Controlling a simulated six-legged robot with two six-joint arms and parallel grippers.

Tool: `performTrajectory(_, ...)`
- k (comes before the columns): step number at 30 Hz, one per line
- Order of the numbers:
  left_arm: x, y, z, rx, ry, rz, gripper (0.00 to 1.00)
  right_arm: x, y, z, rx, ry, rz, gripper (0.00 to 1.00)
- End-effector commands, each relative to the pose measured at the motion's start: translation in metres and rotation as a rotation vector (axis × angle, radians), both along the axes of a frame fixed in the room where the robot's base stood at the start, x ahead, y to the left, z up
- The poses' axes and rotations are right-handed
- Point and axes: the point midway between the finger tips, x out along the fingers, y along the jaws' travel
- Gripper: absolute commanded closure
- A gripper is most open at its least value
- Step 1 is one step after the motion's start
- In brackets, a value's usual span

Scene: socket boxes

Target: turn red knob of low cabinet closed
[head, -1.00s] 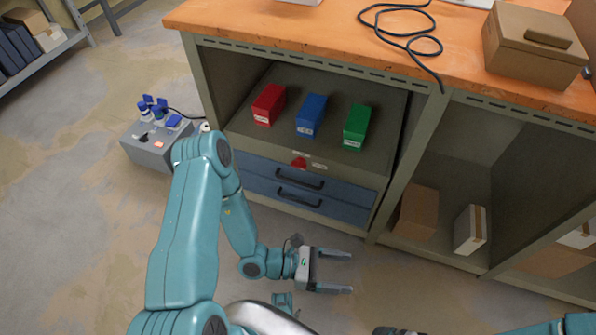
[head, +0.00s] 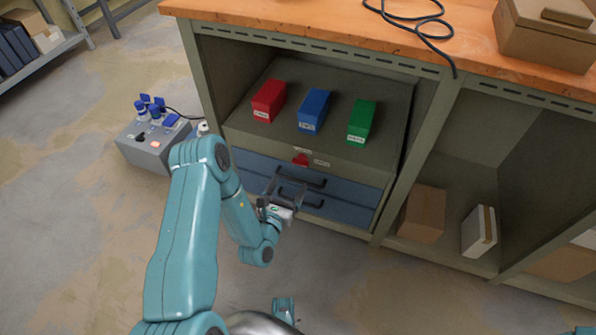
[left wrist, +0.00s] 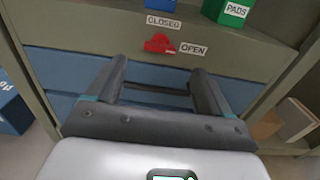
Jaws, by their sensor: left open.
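The red knob (head: 300,160) sits on the front strip of the low cabinet (head: 340,167), above the blue drawers. In the left wrist view the red knob (left wrist: 159,43) shows between a CLOSED label (left wrist: 163,22) above it and an OPEN label (left wrist: 194,49) to its right. My left gripper (head: 287,188) is open and empty, in front of the drawers and just below the knob, apart from it. Its two fingers (left wrist: 157,80) point toward the cabinet front.
Red (head: 269,101), blue (head: 313,111) and green (head: 361,122) boxes stand on the cabinet top. Drawer handles (head: 301,178) stick out below the knob. A grey socket box (head: 150,145) stands on the floor at left. An orange bench top (head: 330,35) overhangs the cabinet.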

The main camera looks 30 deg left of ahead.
Motion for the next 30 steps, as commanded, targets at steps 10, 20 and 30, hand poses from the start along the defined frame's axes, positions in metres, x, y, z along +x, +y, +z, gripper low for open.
performTrajectory(10, 0.069, 0.016, -0.002, 0.000, -0.002, -0.001, 0.19, 0.005, -0.004, -0.022, -0.004, -0.008, -0.018, 0.00)
performTrajectory(20, 0.084, 0.020, 0.001, -0.002, 0.001, -0.001, 0.19, 0.005, -0.005, -0.024, -0.004, -0.009, -0.021, 0.00)
performTrajectory(30, 0.083, 0.020, 0.000, -0.002, 0.001, -0.001, 0.75, 0.005, -0.005, -0.024, -0.004, -0.009, -0.020, 0.00)
